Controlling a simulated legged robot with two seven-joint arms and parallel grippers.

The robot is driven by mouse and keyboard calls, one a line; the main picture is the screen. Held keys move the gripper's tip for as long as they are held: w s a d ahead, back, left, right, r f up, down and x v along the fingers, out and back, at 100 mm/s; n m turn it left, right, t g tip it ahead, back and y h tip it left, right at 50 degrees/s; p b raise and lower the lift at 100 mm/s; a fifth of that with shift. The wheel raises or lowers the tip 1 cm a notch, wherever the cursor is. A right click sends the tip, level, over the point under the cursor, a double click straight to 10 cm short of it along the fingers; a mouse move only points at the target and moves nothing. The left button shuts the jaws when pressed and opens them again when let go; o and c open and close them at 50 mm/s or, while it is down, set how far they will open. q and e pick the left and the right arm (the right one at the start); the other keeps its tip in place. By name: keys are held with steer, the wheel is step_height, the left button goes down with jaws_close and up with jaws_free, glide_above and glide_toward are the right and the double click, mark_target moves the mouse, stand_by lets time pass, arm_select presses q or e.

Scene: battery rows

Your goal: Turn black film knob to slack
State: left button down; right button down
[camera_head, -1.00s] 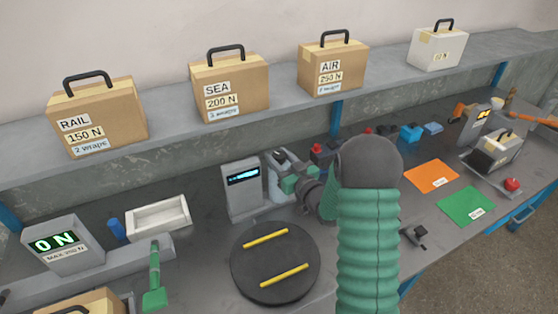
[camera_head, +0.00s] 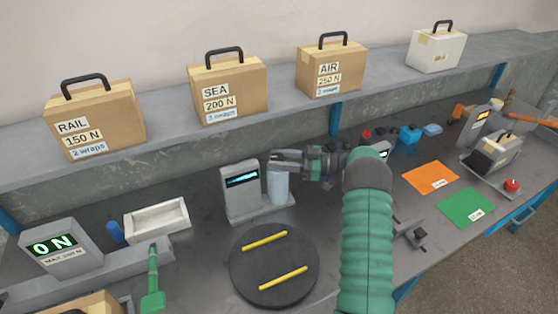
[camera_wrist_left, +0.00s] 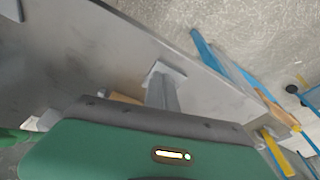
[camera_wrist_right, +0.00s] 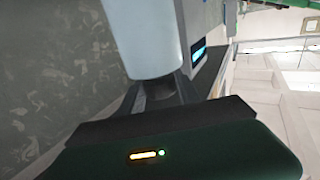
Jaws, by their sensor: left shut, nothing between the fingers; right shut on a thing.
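The film dispenser (camera_head: 241,190) is a grey post with a lit cyan display. A pale blue film roll (camera_head: 278,186) stands upright beside it. My right gripper (camera_head: 276,160) reaches in from the right at the roll's top end. It is shut on the black film knob, which the fingers mostly hide. In the right wrist view the dark fingers (camera_wrist_right: 163,90) meet the end of the pale film roll (camera_wrist_right: 143,35). My left gripper (camera_wrist_left: 162,85) is outside the head view. In its wrist view it is shut and empty, near the bench edge.
A round black turntable (camera_head: 273,265) with two yellow strips lies in front of the dispenser. A gauge reading 0 N (camera_head: 55,248), a white tray (camera_head: 157,219) and a green lever (camera_head: 152,285) are at left. Boxes labelled RAIL, SEA and AIR (camera_head: 331,69) stand on the shelf.

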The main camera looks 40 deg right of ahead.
steer(key=shift+w+n+g+y, duration=0.1)
steer(key=shift+n+g+y, duration=0.5)
steer(key=shift+y, duration=0.1)
steer(key=shift+g, duration=0.3)
steer(key=c, duration=1.3)
jaws_free()
steer(key=o, duration=0.4)
steer(key=shift+w+a+f, duration=0.1)
steer(key=shift+w, duration=0.1)
steer(key=shift+o, duration=0.2)
steer(key=shift+s, duration=0.15)
